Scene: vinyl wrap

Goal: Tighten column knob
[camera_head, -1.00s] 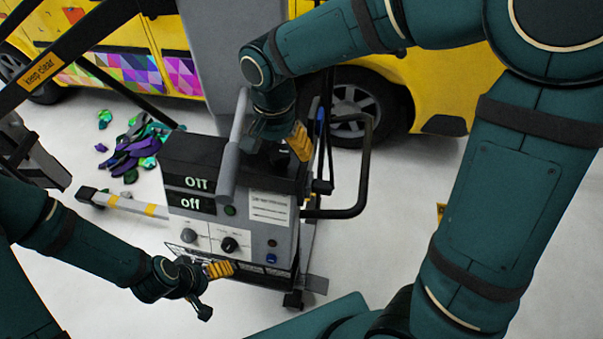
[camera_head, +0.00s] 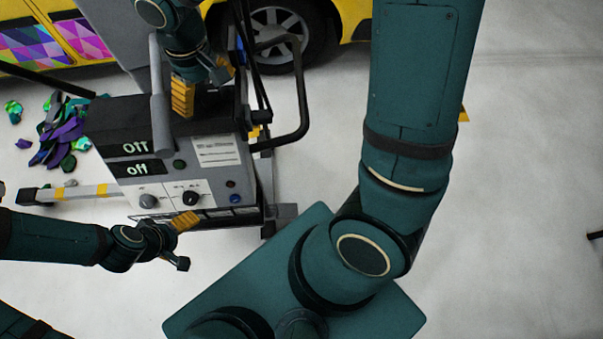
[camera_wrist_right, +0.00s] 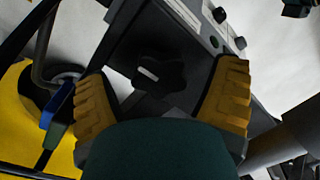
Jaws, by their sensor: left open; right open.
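The column knob (camera_wrist_right: 160,74) is a black lobed knob with a pale mark, seen in the right wrist view. My right gripper (camera_wrist_right: 163,96) is open, with one yellow-padded finger on each side of the knob; I cannot tell whether either touches it. In the head view my right gripper (camera_head: 203,84) is over the top of the grey control unit (camera_head: 217,178), beside the light grey column, and the knob cannot be made out there. My left gripper (camera_head: 184,242) is open and empty, just below the unit's front panel.
A black tube handle (camera_head: 303,100) sticks out on the right. A yellow vehicle (camera_head: 345,20) stands behind. Colourful scraps (camera_head: 62,135) lie on the floor at left.

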